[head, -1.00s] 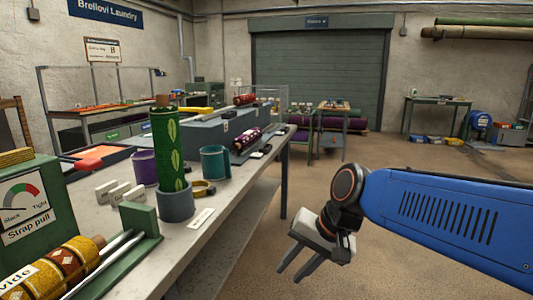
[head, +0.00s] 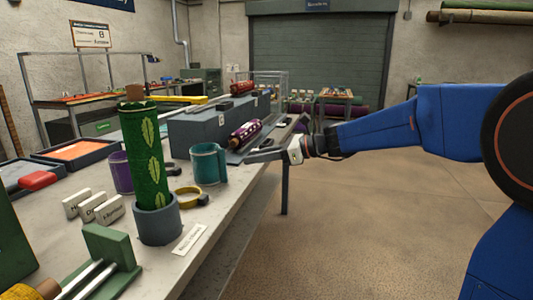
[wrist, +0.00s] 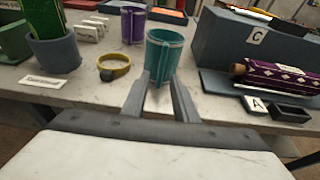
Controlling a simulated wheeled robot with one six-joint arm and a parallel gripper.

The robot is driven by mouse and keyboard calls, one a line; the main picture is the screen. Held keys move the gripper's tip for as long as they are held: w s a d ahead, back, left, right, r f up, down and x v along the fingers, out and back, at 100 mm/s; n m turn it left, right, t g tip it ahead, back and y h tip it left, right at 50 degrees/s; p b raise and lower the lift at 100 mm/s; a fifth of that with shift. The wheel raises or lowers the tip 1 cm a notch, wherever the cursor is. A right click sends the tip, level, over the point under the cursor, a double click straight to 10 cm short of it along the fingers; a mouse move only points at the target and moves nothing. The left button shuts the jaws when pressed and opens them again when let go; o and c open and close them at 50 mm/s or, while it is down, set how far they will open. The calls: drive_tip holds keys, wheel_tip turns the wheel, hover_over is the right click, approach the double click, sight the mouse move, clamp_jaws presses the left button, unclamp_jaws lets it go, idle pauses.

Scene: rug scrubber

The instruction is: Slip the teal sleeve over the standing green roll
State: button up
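The green roll (head: 145,150) with leaf patterns stands upright in a grey round holder (head: 158,222) on the bench. The teal sleeve (head: 208,163) stands upright on the bench to its right, with nothing around the roll. In the wrist view the sleeve (wrist: 164,52) is straight ahead, with a narrow upright tab facing me. My gripper (head: 256,152) is to the right of the sleeve at the bench edge. In the wrist view its two fingers (wrist: 158,90) are apart and empty, pointing at the sleeve. A gap to the sleeve seems to remain in the head view.
A purple sleeve (head: 121,172) stands behind the roll. A yellow ring (head: 188,194) lies between holder and teal sleeve. White label blocks (head: 92,207) stand at left. A grey box (head: 200,130) and a purple roll (head: 245,132) are behind the teal sleeve.

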drive_tip(key=shift+w+x, duration=0.1)
drive_tip(key=shift+x, duration=2.45)
drive_tip(key=shift+w+x, duration=0.15)
drive_tip(key=shift+x, duration=2.35)
clamp_jaws()
drive_tip(key=shift+r, duration=2.6)
